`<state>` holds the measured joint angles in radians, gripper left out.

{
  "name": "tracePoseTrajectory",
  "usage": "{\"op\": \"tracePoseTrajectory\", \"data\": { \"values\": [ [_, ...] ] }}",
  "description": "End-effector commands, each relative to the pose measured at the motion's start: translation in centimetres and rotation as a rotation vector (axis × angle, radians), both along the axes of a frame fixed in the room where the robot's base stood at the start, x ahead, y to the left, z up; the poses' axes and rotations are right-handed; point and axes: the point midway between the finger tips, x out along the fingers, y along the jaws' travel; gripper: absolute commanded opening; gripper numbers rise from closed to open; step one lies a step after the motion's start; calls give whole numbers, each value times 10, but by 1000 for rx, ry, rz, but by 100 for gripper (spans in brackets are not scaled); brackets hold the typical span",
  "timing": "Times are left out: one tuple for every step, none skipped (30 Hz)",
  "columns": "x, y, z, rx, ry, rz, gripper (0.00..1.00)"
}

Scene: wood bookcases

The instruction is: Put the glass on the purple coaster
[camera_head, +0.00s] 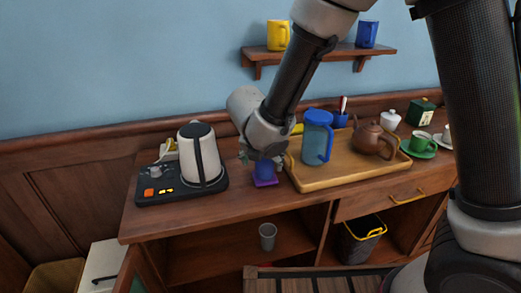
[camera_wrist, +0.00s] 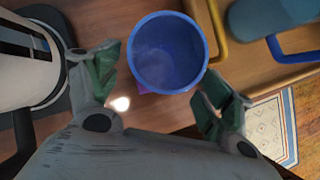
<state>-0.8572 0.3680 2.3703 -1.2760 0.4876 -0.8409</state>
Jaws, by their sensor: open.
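A blue glass (camera_head: 264,170) stands upright on the purple coaster (camera_head: 265,183) on the cabinet top, between the kettle and the wooden tray. In the wrist view I look down into the empty blue glass (camera_wrist: 168,55), with a little of the purple coaster (camera_wrist: 147,90) showing below its rim. My gripper (camera_head: 262,158) is just above and around the glass. In the wrist view the fingers of my gripper (camera_wrist: 163,72) are spread, one on each side of the glass, with visible gaps. The gripper partly hides the glass in the head view.
A white kettle (camera_head: 199,155) on a black base (camera_head: 155,193) stands close on the left. The wooden tray (camera_head: 310,184) on the right holds a blue pitcher (camera_head: 317,140) and a brown teapot (camera_head: 372,140). A grey cup (camera_head: 267,236) stands on the shelf below.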

Motion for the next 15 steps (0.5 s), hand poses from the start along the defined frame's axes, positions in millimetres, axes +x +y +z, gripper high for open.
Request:
{"op": "tracePoseTrajectory", "data": {
  "values": [
    [-7,4,12,7,-3,3,81],
    [-10,5,18,6,-3,4,81],
    [-14,6,27,6,-4,4,81],
    [-18,7,33,6,-3,4,81],
    [-21,8,38,6,-3,3,81],
    [-24,9,45,6,-3,3,81],
    [-27,9,50,6,-3,3,81],
    [-30,9,54,4,-1,2,81],
    [-33,10,59,5,-1,2,81],
    [-35,10,63,3,-2,2,81],
    [-36,10,65,2,-1,2,81],
    [-38,11,68,3,-1,1,81],
    [-39,11,70,3,-1,1,81],
    [-40,11,72,2,1,1,81],
    [-41,11,73,1,1,1,81]
  ]
}}
